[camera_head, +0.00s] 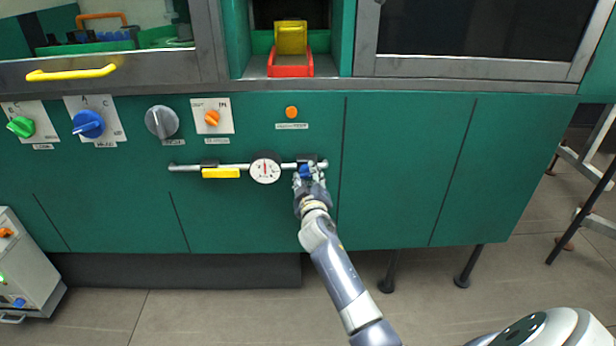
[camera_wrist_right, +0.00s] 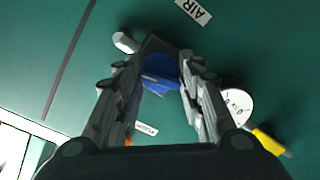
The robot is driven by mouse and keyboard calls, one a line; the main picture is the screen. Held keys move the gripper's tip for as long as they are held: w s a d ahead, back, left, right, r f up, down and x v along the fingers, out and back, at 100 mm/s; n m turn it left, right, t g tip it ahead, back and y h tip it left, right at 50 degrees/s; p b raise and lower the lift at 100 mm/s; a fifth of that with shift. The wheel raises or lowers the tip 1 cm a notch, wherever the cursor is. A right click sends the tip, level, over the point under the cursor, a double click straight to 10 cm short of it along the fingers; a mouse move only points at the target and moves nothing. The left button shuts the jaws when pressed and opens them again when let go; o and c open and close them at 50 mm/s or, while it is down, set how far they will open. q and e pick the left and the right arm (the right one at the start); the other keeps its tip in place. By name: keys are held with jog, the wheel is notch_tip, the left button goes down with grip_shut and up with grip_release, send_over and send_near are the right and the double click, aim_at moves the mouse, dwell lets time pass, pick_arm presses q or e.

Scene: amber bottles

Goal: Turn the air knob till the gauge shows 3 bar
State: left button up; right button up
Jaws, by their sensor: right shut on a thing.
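The blue air knob (camera_head: 305,171) sits at the right end of a pipe on the green machine front. My right gripper (camera_head: 309,178) is at it, fingers closed around it. In the right wrist view the blue knob (camera_wrist_right: 160,72) shows between the two fingers (camera_wrist_right: 160,90), with an "AIR" label beside it. The round white gauge (camera_head: 265,170) is just left of the knob on the same pipe. The gauge also shows in the right wrist view (camera_wrist_right: 236,106), partly hidden by a finger.
A yellow lever (camera_head: 221,173) is on the pipe left of the gauge. Above are an orange button (camera_head: 291,112), a small orange knob (camera_head: 212,118), a grey knob (camera_head: 161,121), a blue knob (camera_head: 88,123) and a green knob (camera_head: 20,126). The panel right of the gripper is bare.

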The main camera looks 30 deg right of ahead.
jog(key=shift+d, duration=0.1)
dwell(0.3)
jog(key=o, duration=1)
jog(key=shift+o, duration=0.2)
jog(key=shift+s, duration=0.1)
jog(key=shift+s+a, duration=0.25)
jog(key=v, duration=1.1)
jog(key=shift+s, duration=0.1)
